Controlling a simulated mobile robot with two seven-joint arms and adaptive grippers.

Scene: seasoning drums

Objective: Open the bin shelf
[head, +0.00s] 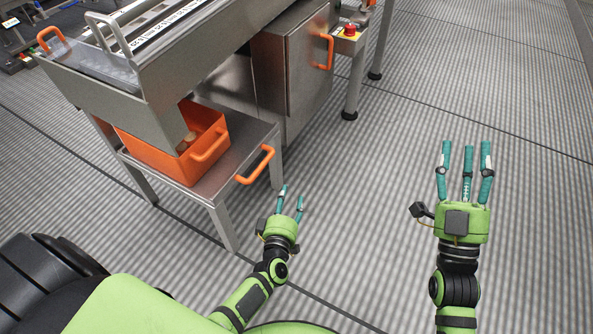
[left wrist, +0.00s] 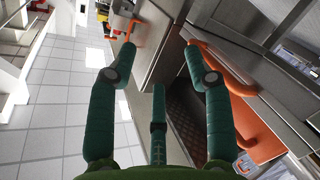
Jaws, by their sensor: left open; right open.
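The bin shelf (head: 232,172) is a low metal shelf under the front of the machine, with an orange handle (head: 255,165) on its right edge. An orange bin (head: 165,160) with a few brown lumps in it sits on the shelf. My left gripper (head: 292,190) is open and empty, just right of and slightly below the handle in the head view, apart from it. In the left wrist view, an orange handle (left wrist: 220,66) shows beside the right finger and partly behind it. My right gripper (head: 466,148) is open and empty over the floor, well right of the shelf.
A metal cabinet (head: 295,75) with its own orange handle (head: 326,52) stands behind the shelf. A red button on a yellow box (head: 350,31) is beside it. Shelf legs stand left of my left gripper. The striped floor to the right is clear.

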